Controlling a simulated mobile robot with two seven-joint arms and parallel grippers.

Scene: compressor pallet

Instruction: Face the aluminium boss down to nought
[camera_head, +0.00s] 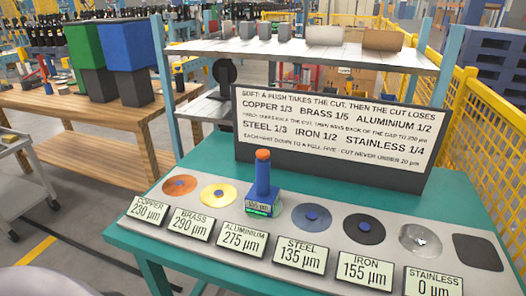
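A blue facing tool with an orange top (263,178) stands upright in the row of discs, behind the aluminium label (243,239), which reads 275 µm. No aluminium boss shows there; the tool seems to cover it. A small green-lit display (260,208) on the tool's base is too small to read surely. A dark sign (335,135) behind gives ALUMINIUM 1/2 under a line starting "SOFT: a push takes the cut, then the cut loses", and ends "cut never under 20 µm". Neither gripper is in view.
Copper (180,185), brass (218,194), steel (311,217), iron (364,226) and stainless (420,240) discs share the grey strip; labels read 230, 290, 135, 155, 0 µm. A dark square pad (478,252) at right is empty. A yellow fence (490,140) stands right.

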